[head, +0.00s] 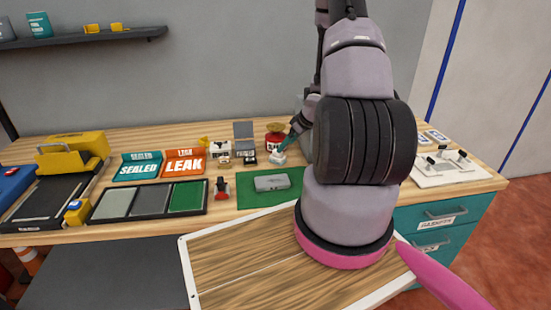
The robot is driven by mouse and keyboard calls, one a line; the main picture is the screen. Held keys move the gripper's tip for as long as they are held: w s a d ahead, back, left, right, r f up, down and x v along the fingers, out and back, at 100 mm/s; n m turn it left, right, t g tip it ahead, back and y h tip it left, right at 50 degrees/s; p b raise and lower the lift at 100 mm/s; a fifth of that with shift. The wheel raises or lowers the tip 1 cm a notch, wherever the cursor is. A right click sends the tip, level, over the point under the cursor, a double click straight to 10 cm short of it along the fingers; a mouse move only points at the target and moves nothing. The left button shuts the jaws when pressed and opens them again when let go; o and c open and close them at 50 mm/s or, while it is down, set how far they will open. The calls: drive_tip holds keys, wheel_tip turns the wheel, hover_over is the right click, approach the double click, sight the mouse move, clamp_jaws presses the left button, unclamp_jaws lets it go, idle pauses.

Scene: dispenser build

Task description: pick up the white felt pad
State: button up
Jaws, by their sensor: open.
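My gripper (287,144) is small and far off in the head view, at the end of my arm. It is open and points down and left over the back middle of the bench. A small white piece (278,157), which looks like the white felt pad, lies right below the fingertips. I cannot tell whether the fingers touch it or are around it. My large arm links hide the bench to the right of the gripper.
A red round container (274,140) stands just behind the gripper. A grey block (272,183) lies on a green mat (298,194) in front. A compartment tray (106,214), SEALED sign (139,167) and LEAK sign (185,163) are left. A white board (451,170) is right.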

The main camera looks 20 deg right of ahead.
drive_tip(key=shift+w+a+f, duration=0.15)
drive_tip(key=shift+a+f, duration=0.1)
drive_tip(key=shift+f, duration=0.45)
drive_tip(key=x, duration=0.6)
drive_tip(key=shift+w+a, duration=0.2)
drive_tip(key=shift+w, duration=0.25)
clamp_jaws()
drive_tip(key=shift+r, duration=5.05)
